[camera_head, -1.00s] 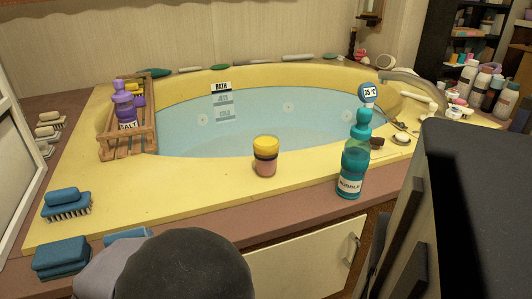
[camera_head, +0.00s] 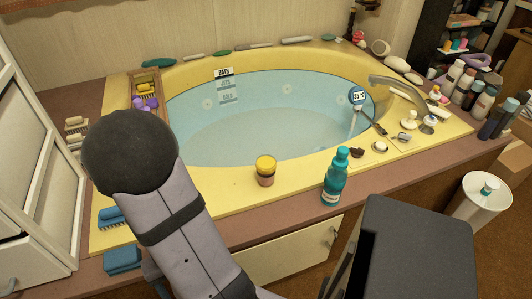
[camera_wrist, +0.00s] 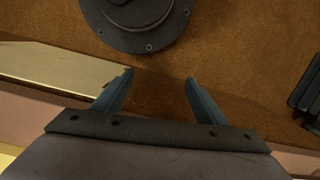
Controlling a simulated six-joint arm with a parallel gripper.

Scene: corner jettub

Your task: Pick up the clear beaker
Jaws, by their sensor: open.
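In the head view, a small tumbler-shaped container (camera_head: 265,171) stands upright on the yellow front rim of the tub. It has a yellow top part and a pinkish lower part. It may be the beaker, but I cannot tell for sure; no plainly clear beaker stands out. My gripper (camera_wrist: 158,88) shows in the wrist view with its two blue-grey fingers apart and nothing between them. It points down over brown floor, away from the tub rim. In the head view my gripper is hidden behind my own arm or out of frame.
A teal bottle (camera_head: 335,178) stands right of the container. The tub water (camera_head: 260,125) lies behind. Bottles (camera_head: 470,88) crowd the right corner. A white bin (camera_head: 480,205) stands on the floor.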

